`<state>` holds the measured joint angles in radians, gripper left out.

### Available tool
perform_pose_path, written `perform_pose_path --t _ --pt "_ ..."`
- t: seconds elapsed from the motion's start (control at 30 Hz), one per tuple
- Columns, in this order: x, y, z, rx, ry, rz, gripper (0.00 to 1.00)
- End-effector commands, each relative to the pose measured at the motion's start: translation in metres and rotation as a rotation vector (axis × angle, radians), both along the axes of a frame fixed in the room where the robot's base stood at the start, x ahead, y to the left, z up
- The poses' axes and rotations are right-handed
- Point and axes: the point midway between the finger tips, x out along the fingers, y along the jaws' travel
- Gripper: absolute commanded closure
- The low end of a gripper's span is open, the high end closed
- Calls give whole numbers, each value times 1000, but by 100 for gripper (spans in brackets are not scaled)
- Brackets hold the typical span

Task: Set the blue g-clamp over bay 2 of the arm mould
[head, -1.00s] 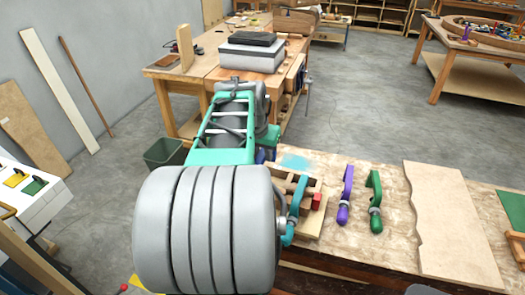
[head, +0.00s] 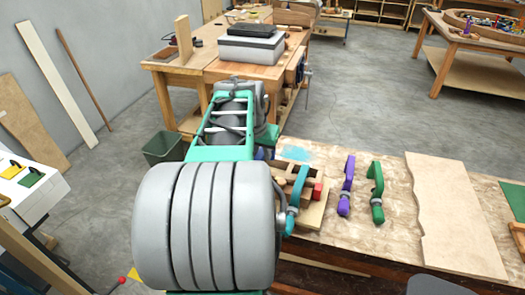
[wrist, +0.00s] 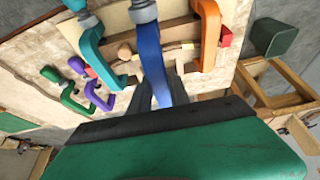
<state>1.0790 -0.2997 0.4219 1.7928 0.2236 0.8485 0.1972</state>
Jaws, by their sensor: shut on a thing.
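The blue g-clamp (wrist: 151,60) is between the dark fingers of my gripper (wrist: 160,98) in the wrist view. My gripper is shut on it. Behind it is the wooden arm mould, whose pale board (head: 312,214) also shows in the head view, with a red block (head: 318,190) at its right. A teal clamp (wrist: 92,48) is left of the blue one in the wrist view and an orange clamp (wrist: 209,40) is right of it. My arm hides the gripper and part of the mould in the head view. I cannot tell the bay or whether the blue clamp touches the mould.
Purple (head: 346,186) and green (head: 376,190) clamps lie on the bench right of the mould. A large pale wavy-edged board (head: 450,215) lies farther right. A dark green bin (head: 164,149) stands on the floor left of my arm. Another workbench (head: 235,72) stands behind.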

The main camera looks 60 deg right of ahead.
Motion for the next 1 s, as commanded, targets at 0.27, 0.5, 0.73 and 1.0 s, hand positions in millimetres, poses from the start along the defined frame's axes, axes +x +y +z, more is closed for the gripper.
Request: perform_pose_path --t 0.27,0.5,0.73,1.0 --pt "0 0 1 -2 -1 0 100" --pt "0 0 -5 -2 -1 0 100" --pt "0 0 -18 -2 -1 0 100" --pt "0 0 -34 -1 -1 0 100"
